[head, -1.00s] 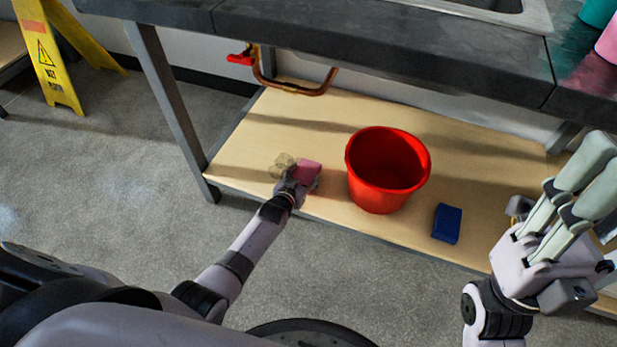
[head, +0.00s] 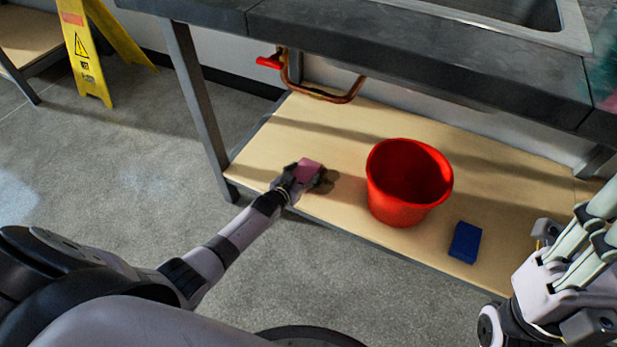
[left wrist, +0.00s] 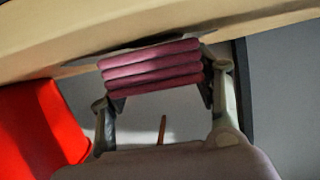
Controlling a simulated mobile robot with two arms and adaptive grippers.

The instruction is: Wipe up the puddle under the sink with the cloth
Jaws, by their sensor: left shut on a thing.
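The pink cloth (head: 308,169) is folded. My left gripper (head: 296,178) is shut on it, low over the left part of the wooden shelf (head: 300,125) under the sink (head: 510,10). In the left wrist view, the cloth (left wrist: 152,67) shows as stacked folds between the two fingers. A dark brownish patch (head: 327,183) lies on the shelf just right of the cloth; I cannot tell puddle from shadow there. The cloth and gripper hide the wood behind them. My right gripper (head: 600,215) is partly cut off at the right edge; its opening is unclear.
A copper pipe with a red valve (head: 270,62) is at the back. A table leg (head: 200,110) stands to the left. A yellow floor sign (head: 85,55) is farther left.

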